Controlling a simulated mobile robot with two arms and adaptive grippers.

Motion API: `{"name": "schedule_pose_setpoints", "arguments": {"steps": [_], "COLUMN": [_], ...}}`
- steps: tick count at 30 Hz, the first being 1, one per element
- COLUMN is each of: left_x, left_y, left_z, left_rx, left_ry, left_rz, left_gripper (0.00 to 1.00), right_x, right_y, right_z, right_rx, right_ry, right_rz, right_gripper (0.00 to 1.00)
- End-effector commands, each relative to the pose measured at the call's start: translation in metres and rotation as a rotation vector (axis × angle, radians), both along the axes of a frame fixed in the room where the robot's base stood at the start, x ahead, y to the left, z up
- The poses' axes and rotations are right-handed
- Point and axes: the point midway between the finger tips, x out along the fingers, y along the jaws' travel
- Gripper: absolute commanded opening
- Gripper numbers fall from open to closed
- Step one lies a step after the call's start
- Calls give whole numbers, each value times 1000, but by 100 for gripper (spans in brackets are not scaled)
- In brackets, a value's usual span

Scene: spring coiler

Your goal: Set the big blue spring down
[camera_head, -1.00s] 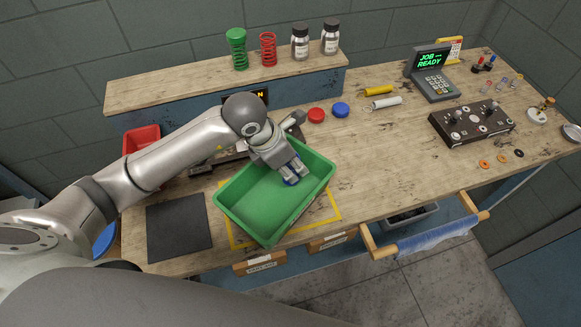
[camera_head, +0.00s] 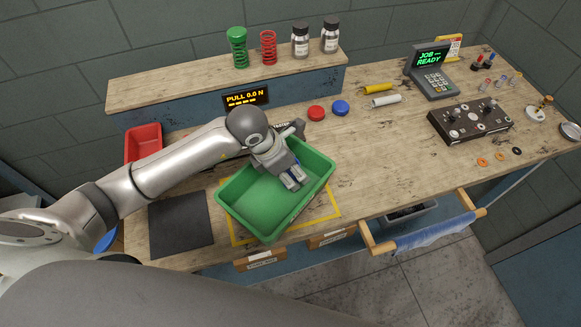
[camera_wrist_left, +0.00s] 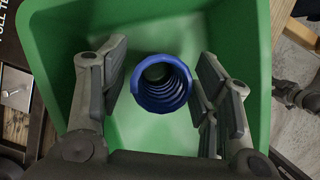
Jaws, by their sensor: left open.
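The big blue spring (camera_wrist_left: 168,90) is seen end-on in the left wrist view, upright inside the green bin (camera_wrist_left: 230,30). My left gripper (camera_wrist_left: 160,66) is open, with its fingers on both sides of the spring and a small gap on each side. In the head view the same gripper (camera_head: 292,178) reaches down into the right part of the green bin (camera_head: 240,224). It hides most of the spring there. My right gripper is not in view.
The bin sits over a yellow outline (camera_head: 333,205) on the bench. A dark mat (camera_head: 180,225) lies to its left. A red bin (camera_head: 143,142) stands behind my left arm. A green spring (camera_head: 237,48) and a red spring (camera_head: 268,48) stand on the shelf.

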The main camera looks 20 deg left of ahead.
Motion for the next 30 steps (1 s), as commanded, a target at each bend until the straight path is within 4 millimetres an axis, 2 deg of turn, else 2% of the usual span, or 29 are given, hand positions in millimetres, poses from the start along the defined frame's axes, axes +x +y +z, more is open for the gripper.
{"name": "schedule_pose_setpoints", "arguments": {"steps": [5,8,15,21,25,30], "left_x": [0,-3,-18,-27,-31,-33], "left_y": [1,5,19,28,32,33], "left_z": [5,18,67,99,110,114], "left_rx": [0,0,1,0,1,0], "left_ry": [-1,-5,-8,-4,-2,0], "left_rz": [0,-1,-1,0,0,0], "left_gripper": [57,57,57,57,57,57], "right_x": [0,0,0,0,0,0], "right_y": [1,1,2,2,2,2], "right_z": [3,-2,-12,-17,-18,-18], "right_rx": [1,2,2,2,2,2], "right_ry": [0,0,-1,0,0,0], "right_rz": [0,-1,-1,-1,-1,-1], "right_gripper": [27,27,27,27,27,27]}}
